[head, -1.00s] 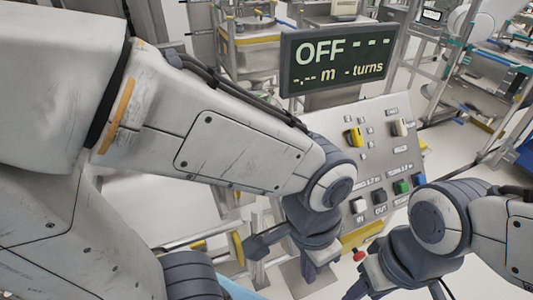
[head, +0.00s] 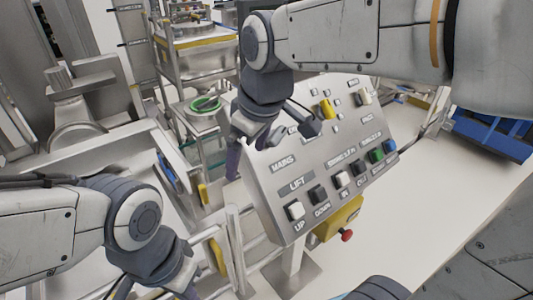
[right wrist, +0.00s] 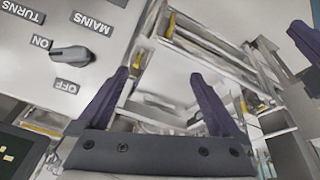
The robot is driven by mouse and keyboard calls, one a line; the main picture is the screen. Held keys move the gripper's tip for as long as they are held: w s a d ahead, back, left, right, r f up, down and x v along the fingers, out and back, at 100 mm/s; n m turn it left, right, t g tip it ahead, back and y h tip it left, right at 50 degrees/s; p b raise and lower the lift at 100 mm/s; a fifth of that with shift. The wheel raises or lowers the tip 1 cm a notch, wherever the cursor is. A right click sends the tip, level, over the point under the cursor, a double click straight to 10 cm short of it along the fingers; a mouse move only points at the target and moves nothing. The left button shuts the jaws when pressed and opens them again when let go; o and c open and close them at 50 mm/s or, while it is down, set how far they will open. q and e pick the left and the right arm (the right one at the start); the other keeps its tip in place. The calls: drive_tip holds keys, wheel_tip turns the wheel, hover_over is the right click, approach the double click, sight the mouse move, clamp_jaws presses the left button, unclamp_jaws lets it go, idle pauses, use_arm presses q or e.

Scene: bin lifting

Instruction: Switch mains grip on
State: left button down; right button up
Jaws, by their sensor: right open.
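The mains grip (right wrist: 72,54) is a grey knob on the panel in the right wrist view, where its ON, OFF and MAINS labels appear upside down. I cannot tell clearly which label it points to. My left gripper (head: 182,287) is cut off at the bottom of the head view.
The sloped control panel (head: 265,185) has a yellow knob (head: 326,108), a pale knob (head: 364,97) and a row of buttons, including a white UP button (head: 294,210). A red emergency button (head: 346,236) sits below on a yellow box. Metal frames stand left; open floor lies right.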

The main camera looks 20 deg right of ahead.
sight(280, 135)
drive_tip(key=w+d+r+t+h+b, duration=0.2)
drive_tip(key=w+d+b, duration=0.4)
drive_tip(key=d, duration=0.5)
drive_tip(key=x, duration=0.3)
drive_tip(key=w+x, duration=0.1)
drive_tip(key=x, duration=0.6)
drive_tip(key=shift+w+a+r, duration=0.2)
drive_tip(key=shift+r, duration=0.15)
use_arm(q)
wheel_tip(280, 135, down, 8)
